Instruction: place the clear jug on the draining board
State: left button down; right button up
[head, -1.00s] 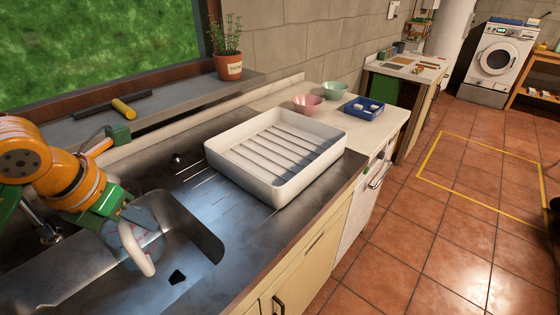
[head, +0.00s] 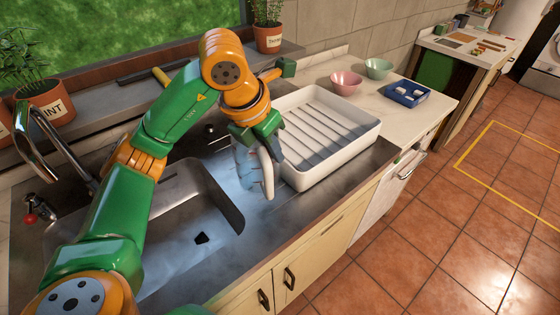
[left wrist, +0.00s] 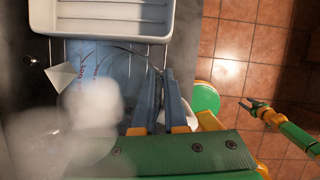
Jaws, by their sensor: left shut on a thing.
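The clear jug (head: 244,168), with a white handle (head: 267,172), hangs from my left gripper (head: 262,142), which is shut on it. The jug is over the grooved steel draining board (head: 222,163), between the sink basin and the white tray; I cannot tell whether its base touches the steel. The left wrist view shows the jug's clear wall with blue and red markings (left wrist: 92,62) beside the left gripper's fingers (left wrist: 167,100). My right gripper (left wrist: 252,104) appears open and empty above the floor in that view.
A white ribbed tray (head: 365,142) stands just right of the jug. The sink basin (head: 185,225) is to the left, with a tap (head: 50,140) behind it. Pink (head: 346,83) and green (head: 378,68) bowls and a blue box (head: 408,93) stand beyond the tray.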

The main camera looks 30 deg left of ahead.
aim_at(275, 165)
pick_arm(q)
jog(key=w+f, duration=0.1)
jog(key=f, duration=0.1)
jog(key=w+a+f+p, duration=0.1)
jog(key=w+f, duration=0.1)
jog(key=shift+a, duration=0.15)
notch_tip(275, 165, down, 3)
jog(key=shift+w+a+r, duration=0.1)
jog(key=shift+w+f, duration=0.1)
jog(key=shift+f, duration=0.3)
jog(key=shift+f, duration=0.2)
jog(key=c, duration=0.9)
grip_release()
jog(key=shift+r, duration=0.1)
jog(key=shift+c, duration=0.2)
jog(key=shift+r, duration=0.1)
